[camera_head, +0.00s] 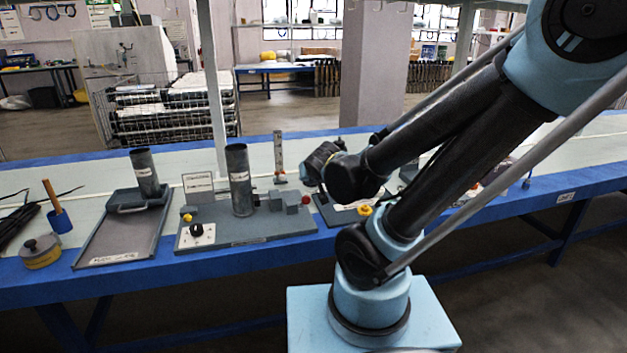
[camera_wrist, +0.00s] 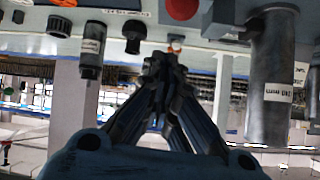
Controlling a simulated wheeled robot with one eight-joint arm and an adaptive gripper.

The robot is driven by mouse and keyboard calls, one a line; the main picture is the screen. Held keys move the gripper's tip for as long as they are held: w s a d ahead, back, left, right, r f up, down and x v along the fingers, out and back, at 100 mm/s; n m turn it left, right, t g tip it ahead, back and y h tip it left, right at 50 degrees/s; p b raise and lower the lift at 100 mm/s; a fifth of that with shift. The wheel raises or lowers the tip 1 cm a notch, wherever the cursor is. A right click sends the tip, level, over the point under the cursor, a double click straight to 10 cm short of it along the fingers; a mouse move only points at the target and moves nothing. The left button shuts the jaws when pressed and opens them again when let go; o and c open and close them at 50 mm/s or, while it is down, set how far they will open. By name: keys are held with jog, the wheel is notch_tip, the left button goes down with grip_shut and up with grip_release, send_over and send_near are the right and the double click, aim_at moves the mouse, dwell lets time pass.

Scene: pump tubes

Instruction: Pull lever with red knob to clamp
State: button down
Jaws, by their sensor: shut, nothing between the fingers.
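A red knob (camera_head: 305,199) shows at the right side of a grey block (camera_head: 288,200) on a grey base plate (camera_head: 246,235) on the bench in the head view. In the wrist view, which is upside down, the red knob (camera_wrist: 183,8) is at the top edge, just beyond my fingertips. The lever itself cannot be made out clearly. My gripper (camera_wrist: 166,58) is shut and empty, its fingertips close together below the knob in the picture. They appear apart from it. In the head view my arm reaches in from the right and largely hides my gripper.
A tall grey tube (camera_head: 239,180) stands on the same plate and shows large in the wrist view (camera_wrist: 270,90). A tray (camera_head: 122,238) with another tube (camera_head: 145,172) lies to the left. A black knob (camera_head: 196,230) sits at the plate's front left. The blue bench edge (camera_head: 190,263) runs in front.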

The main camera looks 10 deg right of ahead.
jog(key=s+f+v, duration=0.1)
jog(key=v, duration=0.6)
jog(key=shift+s, duration=0.2)
dwell(0.8)
jog(key=shift+s+d, duration=0.1)
jog(key=s+d+f+g+h, duration=0.1)
jog(key=s+d+f+g, duration=0.6)
jog(key=s+d, duration=0.3)
jog(key=shift+s+d+f+g, duration=0.3)
jog(key=shift+f+g, duration=0.1)
jog(key=shift+g, duration=0.5)
jog(key=shift+w+f, duration=0.2)
jog(key=shift+w, duration=0.25)
